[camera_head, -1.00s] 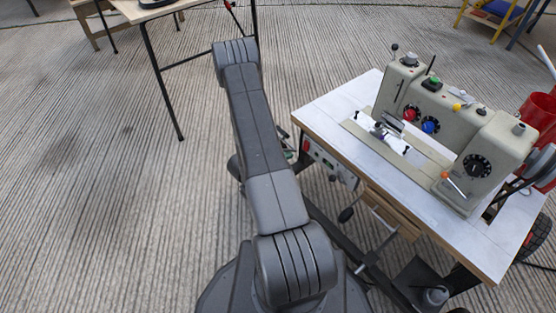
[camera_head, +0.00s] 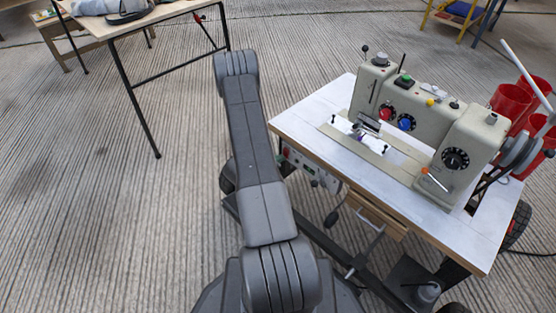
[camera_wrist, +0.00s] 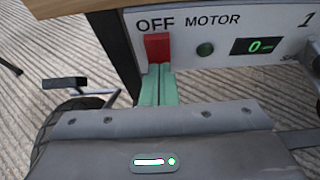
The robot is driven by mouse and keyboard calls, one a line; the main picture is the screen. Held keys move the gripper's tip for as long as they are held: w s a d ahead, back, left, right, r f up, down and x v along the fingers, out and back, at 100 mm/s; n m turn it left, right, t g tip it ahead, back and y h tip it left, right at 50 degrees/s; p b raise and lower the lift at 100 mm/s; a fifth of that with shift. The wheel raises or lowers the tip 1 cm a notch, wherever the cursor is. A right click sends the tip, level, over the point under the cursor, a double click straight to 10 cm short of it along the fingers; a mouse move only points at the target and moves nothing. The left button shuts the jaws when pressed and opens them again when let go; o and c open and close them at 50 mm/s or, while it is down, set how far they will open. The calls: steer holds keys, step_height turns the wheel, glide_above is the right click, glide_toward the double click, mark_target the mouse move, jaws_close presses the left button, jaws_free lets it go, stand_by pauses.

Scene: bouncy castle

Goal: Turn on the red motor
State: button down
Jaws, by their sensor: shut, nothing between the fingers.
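A white control panel (camera_wrist: 285,62) under the sewing machine table's edge fills the top of the wrist view. It is lettered OFF and MOTOR. A red switch (camera_wrist: 157,46) sits directly below the word OFF. My gripper (camera_wrist: 159,70) has green fingers, shut together and empty, pointing up at the switch's lower edge. The fingertips overlap that edge in the picture; I cannot tell whether they touch it. In the head view the panel (camera_head: 312,170) shows small beside my arm, and my gripper is hidden there.
The sewing machine (camera_head: 425,120) stands on the white tabletop (camera_head: 300,122). Another table (camera_head: 108,28) is at the back left. Open floor lies at left.

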steer(key=shift+w+d, duration=0.1)
stand_by(0.3)
steer(key=shift+r, duration=0.8)
